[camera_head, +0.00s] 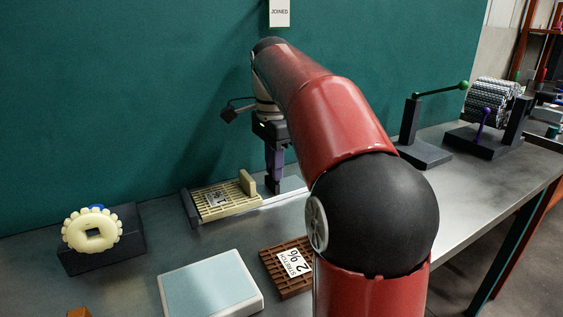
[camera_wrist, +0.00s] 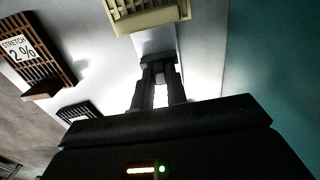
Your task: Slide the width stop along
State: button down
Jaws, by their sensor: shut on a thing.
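My gripper (camera_head: 274,188) reaches down to the bench just right of a cream slatted piece. In the wrist view its two dark fingers (camera_wrist: 157,78) are closed on a small dark block, which appears to be the width stop (camera_wrist: 153,60). The block sits at a pale strip that looks like a rail (camera_wrist: 157,41) leading to the cream slatted piece (camera_wrist: 150,16). In the head view the cream piece (camera_head: 213,207) carries a white label and has a raised lip at its right end. The block stands apart from that lip. My fingers hide part of the block.
A brown slatted piece (camera_head: 277,270) labelled "STRETCH 2 %" lies in front. A pale blue-topped box (camera_head: 208,285) is at the front left. A cream toothed wheel (camera_head: 92,231) stands at the left. Dark stands with a green lever (camera_head: 440,91) and a roller (camera_head: 492,95) are behind right.

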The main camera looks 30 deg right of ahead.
jog(key=shift+a, duration=2.05)
jog(key=c, duration=1.3)
grip_release()
notch_tip(320, 180, up, 8)
jog(key=shift+s+f, duration=0.1)
jog(key=shift+s, duration=0.05)
